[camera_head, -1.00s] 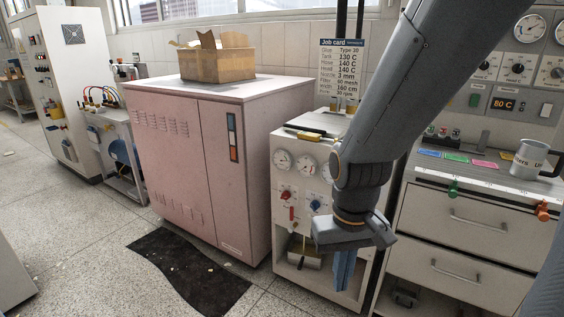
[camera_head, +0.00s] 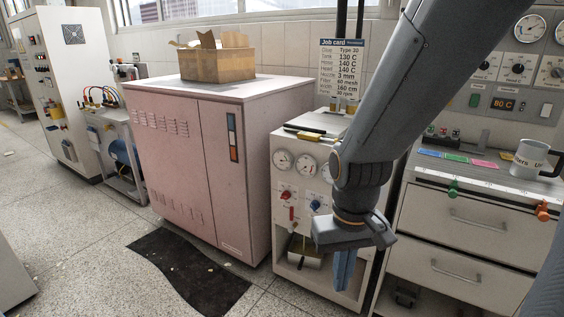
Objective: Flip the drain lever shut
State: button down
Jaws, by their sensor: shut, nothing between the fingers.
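The white machine cabinet (camera_head: 283,225) stands in the middle right, with dials and knobs on its front. A small red lever-like part (camera_head: 291,213) hangs on its front below a red knob (camera_head: 285,194). A yellowish part (camera_head: 292,241) shows at the opening lower down, above a metal box (camera_head: 304,256). I cannot tell for sure which part is the drain lever. My gripper (camera_head: 344,282) points down in front of the cabinet's lower right, with blue fingers shut and empty. It is right of these parts and appears apart from them. My arm hides the cabinet's right side.
A pink cabinet (camera_head: 222,160) with an open carton (camera_head: 217,62) on top stands left of the machine. A drawer bench (camera_head: 450,212) with a mug (camera_head: 530,156) stands at the right. A black mat (camera_head: 190,270) lies on the floor. The floor at left is mostly clear.

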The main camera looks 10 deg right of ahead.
aim_at(291, 219)
jog(key=z, duration=0.7)
jog(key=i, duration=0.7)
jog(key=u, duration=0.75)
jog(key=k, duration=0.65)
jog(key=u, duration=0.7)
jog(key=i, duration=1.35)
jog(key=z, duration=0.4)
